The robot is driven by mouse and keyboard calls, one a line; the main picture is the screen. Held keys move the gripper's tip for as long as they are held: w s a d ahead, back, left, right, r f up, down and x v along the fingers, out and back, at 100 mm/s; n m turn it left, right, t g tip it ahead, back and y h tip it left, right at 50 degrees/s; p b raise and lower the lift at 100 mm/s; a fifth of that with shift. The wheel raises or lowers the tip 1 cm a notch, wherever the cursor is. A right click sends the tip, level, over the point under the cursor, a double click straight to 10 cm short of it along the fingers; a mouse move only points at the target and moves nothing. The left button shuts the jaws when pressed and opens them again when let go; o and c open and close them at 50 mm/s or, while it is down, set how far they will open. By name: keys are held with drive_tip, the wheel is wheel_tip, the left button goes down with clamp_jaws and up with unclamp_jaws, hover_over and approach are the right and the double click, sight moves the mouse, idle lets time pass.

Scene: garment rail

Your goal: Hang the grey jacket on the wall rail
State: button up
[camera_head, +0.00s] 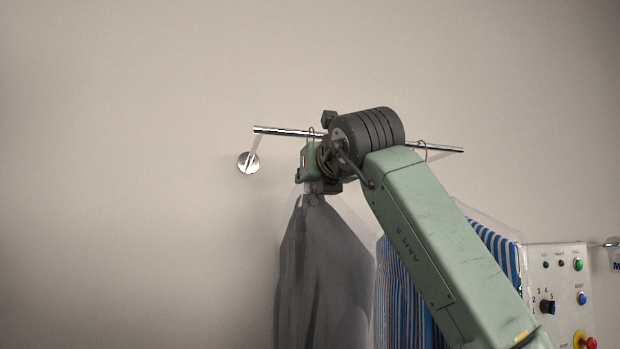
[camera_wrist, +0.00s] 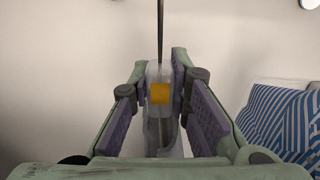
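The grey jacket (camera_head: 322,270), in a clear cover, hangs straight down below my gripper (camera_head: 318,180) in the head view. A thin hook shows at the wall rail (camera_head: 285,131) just above my gripper; I cannot tell whether it bears on the rail. In the wrist view, the fingers of my gripper (camera_wrist: 160,92) flank the pale hanger block (camera_wrist: 154,76) with an orange patch, and the block fills the gap at the fingertips. A thin dark stem rises from it. My wrist and forearm hide the rail's middle in the head view.
A control panel (camera_head: 560,290) is at far right. The rail's left end is clear.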

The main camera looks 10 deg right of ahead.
drive_tip(key=o, duration=0.4)
drive_tip(key=shift+s+r, duration=0.1)
drive_tip(key=shift+o, duration=0.7)
drive_tip(key=s, duration=1.2)
drive_tip(key=shift+d, duration=0.15)
drive_tip(key=shift+o, duration=1.1)
